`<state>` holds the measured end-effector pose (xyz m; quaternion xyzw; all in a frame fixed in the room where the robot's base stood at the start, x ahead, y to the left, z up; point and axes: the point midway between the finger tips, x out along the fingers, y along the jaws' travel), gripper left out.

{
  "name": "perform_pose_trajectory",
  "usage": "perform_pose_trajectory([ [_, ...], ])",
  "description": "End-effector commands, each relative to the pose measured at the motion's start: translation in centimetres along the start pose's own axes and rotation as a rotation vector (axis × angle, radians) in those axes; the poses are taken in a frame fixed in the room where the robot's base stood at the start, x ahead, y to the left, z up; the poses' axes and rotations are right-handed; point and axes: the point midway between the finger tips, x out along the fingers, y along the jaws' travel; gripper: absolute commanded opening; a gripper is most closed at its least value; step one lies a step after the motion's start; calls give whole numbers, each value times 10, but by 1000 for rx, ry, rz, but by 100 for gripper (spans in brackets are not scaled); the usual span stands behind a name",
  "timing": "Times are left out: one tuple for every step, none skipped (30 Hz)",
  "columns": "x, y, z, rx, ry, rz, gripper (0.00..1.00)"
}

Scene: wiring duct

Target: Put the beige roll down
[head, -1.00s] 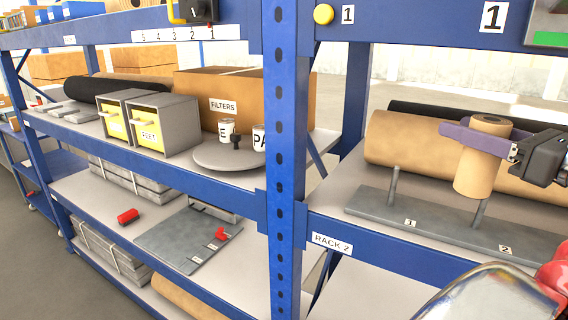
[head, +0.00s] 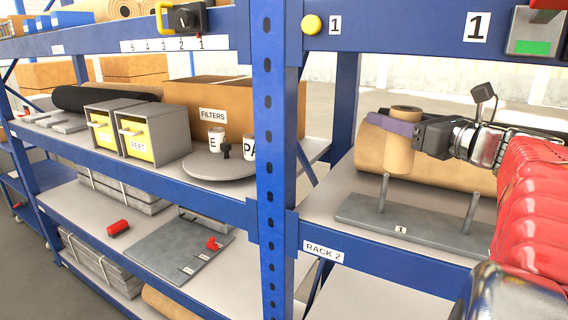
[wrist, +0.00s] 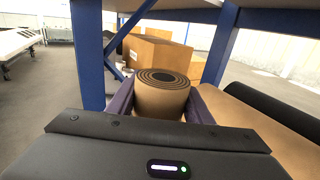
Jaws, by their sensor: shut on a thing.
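My gripper (head: 388,122) has purple fingers shut on the upright beige roll (head: 403,150). In the wrist view the beige roll (wrist: 161,98) stands between the two fingers, its ringed top and dark core facing up. A grey board (head: 415,225) with two upright pegs lies on the right shelf below. The roll appears above and slightly right of the peg by label 1 (head: 384,192), apart from it. The other peg (head: 470,213) stands bare to the right; its label is hidden by my arm. The roll's lower edge blends into the brown roll behind.
A large brown roll (head: 361,150) lies behind the board. A blue rack post (head: 274,150) divides the bays. The left bay holds a grey turntable (head: 220,168) with cups, a FILTERS box (head: 235,100) and yellow-fronted drawers (head: 138,141).

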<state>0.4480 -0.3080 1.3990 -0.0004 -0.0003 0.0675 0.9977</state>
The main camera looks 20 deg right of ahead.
Motion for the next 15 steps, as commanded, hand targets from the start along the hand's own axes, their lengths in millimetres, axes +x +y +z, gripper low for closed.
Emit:
perform_pose_trajectory([
  [8, 0, 0, 0, 0, 2, 20],
  [11, 0, 0, 0, 0, 3, 20],
  [16, 0, -1, 1, 1, 3, 20],
  [20, 0, -1, 1, 1, 2, 20],
  [23, 0, -1, 1, 1, 2, 20],
  [28, 1, -1, 1, 1, 3, 20],
  [26, 0, -7, 3, 1, 0, 20],
  [25, -1, -12, 5, 1, -1, 20],
  [25, -1, -18, 4, 1, -1, 20],
  [25, -1, -22, 5, 1, -1, 20],
  [24, -1, -27, 4, 1, -1, 20],
  [24, 0, -34, 5, 2, -1, 20],
  [24, -1, -39, 5, 1, -1, 20],
  [24, -1, -44, 5, 1, -2, 20],
  [24, -1, -51, 5, 1, -2, 20],
])
